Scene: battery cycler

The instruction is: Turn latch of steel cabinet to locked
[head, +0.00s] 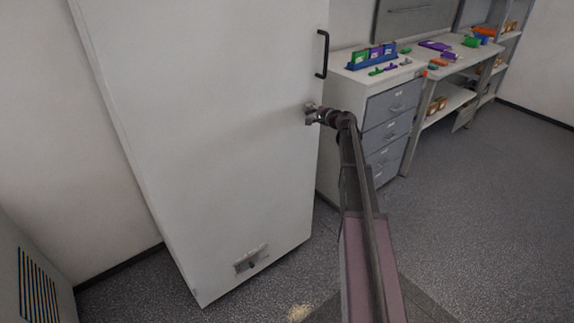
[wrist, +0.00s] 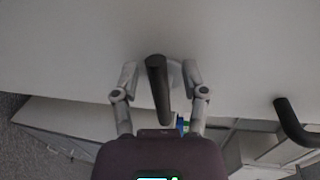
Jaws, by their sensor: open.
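The steel cabinet (head: 220,130) is a tall white cabinet with its door shut. In the wrist view its white door face (wrist: 60,50) fills the upper part. A dark latch lever (wrist: 157,90) sticks out from a pale round base on the door, between the fingers of my gripper (wrist: 160,77). The fingers are open, one on each side of the lever; I cannot tell whether either touches it. In the head view my gripper (head: 311,113) is at the door's right edge, below the black handle, and hides the latch.
The black door handle (head: 322,54) is above my gripper; it also shows at the right of the wrist view (wrist: 292,122). A drawer unit (head: 392,110) with coloured parts on top stands right of the cabinet. Open floor (head: 490,190) lies at the right.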

